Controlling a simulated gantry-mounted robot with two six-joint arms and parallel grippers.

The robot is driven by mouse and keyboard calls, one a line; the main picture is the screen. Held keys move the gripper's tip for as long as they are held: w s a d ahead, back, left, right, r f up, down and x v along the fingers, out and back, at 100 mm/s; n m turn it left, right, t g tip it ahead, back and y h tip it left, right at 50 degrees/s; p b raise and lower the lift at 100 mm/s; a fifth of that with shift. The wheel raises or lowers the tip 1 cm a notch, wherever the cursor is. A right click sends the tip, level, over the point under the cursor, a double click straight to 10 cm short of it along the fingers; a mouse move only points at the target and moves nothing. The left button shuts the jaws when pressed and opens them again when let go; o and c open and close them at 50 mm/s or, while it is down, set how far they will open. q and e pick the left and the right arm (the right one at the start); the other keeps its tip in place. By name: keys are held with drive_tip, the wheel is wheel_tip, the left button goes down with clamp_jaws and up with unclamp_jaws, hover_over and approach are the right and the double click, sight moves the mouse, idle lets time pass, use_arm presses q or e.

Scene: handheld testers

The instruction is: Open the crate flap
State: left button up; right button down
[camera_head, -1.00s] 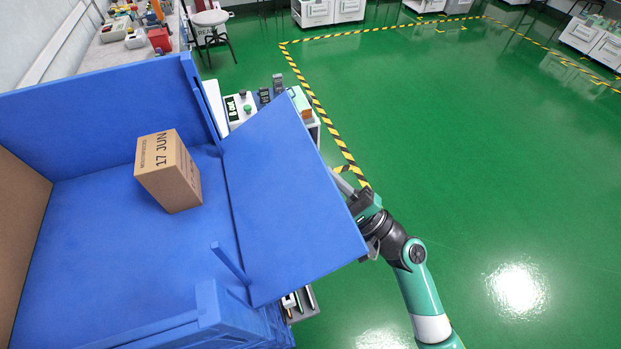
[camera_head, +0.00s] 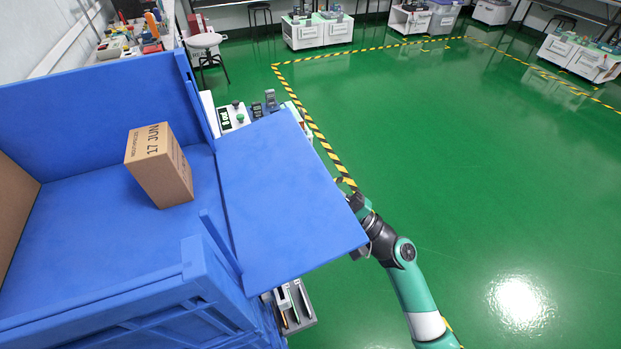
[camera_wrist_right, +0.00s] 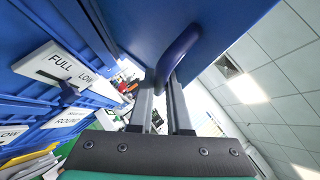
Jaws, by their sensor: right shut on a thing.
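The blue crate (camera_head: 95,255) fills the left of the head view. Its flap (camera_head: 285,205) leans outward to the right from the crate's side, swung well away from upright. In the right wrist view the flap (camera_wrist_right: 150,25) is a blue panel overhead with a dark blue curved handle (camera_wrist_right: 178,52). My right gripper (camera_head: 357,207) is at the flap's outer edge, partly hidden by it. In the wrist view its fingers (camera_wrist_right: 162,88) are closed on the handle. My left gripper is not in view.
A cardboard box (camera_head: 160,165) stands inside the crate. Beyond the flap are small testers (camera_head: 250,108) on a bench, partly hidden by it. A tray (camera_head: 292,308) with tools shows below the flap. Green floor (camera_head: 470,170) to the right is clear.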

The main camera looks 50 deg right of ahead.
drive_tip(key=c, duration=0.9)
unclamp_jaws()
drive_tip(key=shift+a+y, duration=0.15)
drive_tip(key=shift+y, duration=0.15)
drive_tip(key=shift+o, duration=0.2)
drive_tip(key=shift+s, duration=0.1)
drive_tip(key=shift+s+d+f, duration=0.2)
drive_tip(key=shift+s+f, duration=0.05)
drive_tip(key=shift+s, duration=0.05)
drive_tip(key=v, duration=1)
drive_tip(key=shift+s, duration=0.35)
drive_tip(key=shift+f, duration=0.1)
drive_tip(key=shift+c, duration=0.3)
